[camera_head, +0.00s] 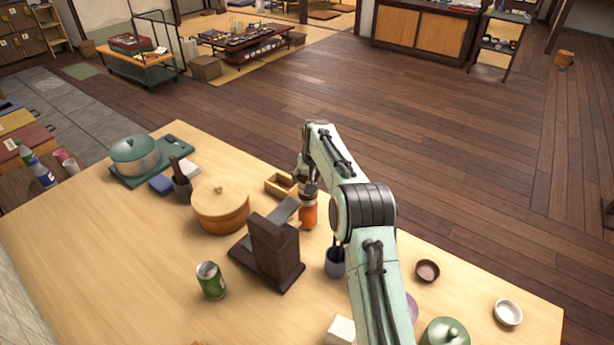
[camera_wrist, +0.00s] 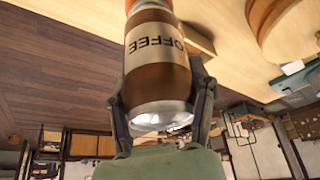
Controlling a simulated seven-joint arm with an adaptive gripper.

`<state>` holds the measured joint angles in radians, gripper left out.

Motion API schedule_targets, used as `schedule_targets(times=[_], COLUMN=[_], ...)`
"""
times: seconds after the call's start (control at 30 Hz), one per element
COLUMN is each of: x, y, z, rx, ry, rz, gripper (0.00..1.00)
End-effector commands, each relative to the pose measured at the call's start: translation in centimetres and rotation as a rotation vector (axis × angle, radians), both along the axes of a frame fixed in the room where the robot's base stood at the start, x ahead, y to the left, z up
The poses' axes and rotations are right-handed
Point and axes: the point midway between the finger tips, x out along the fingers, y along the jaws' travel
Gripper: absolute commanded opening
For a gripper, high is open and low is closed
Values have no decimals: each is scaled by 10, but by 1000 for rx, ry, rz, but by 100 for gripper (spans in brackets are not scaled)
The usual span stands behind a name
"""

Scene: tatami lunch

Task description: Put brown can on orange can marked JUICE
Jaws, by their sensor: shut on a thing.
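My gripper (camera_wrist: 160,98) is shut on the brown can (camera_wrist: 157,62), which is marked COFFEE and has a silver rim. One finger shows on each side of the can in the wrist view. The orange can (camera_head: 308,214) stands on the table in the head view, directly below my gripper (camera_head: 308,187). In the wrist view a bit of orange shows just past the far end of the brown can. I cannot tell whether the two cans touch. The JUICE marking cannot be read.
A dark brown stand (camera_head: 272,250) is close left of the orange can. A small wooden box (camera_head: 279,186) lies behind it, and a round wooden tub (camera_head: 221,205) is further left. A blue cup (camera_head: 335,263) and a green can (camera_head: 210,281) stand nearer. The table's back edge is close.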

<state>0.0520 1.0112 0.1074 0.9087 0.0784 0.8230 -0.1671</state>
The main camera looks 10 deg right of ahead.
Motion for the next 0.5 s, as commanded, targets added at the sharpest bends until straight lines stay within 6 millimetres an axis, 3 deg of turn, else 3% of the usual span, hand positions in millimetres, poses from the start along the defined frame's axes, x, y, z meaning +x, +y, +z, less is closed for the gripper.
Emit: schedule_targets(times=[0.27,0.3,0.37,0.5], x=[0,0,0,0], y=[0,0,0,0], z=[-2,-2,-2,-2], rx=[0,0,0,0], ry=[-1,-2,-1,-1], rz=[0,0,0,0], gripper=[30,64,81,81])
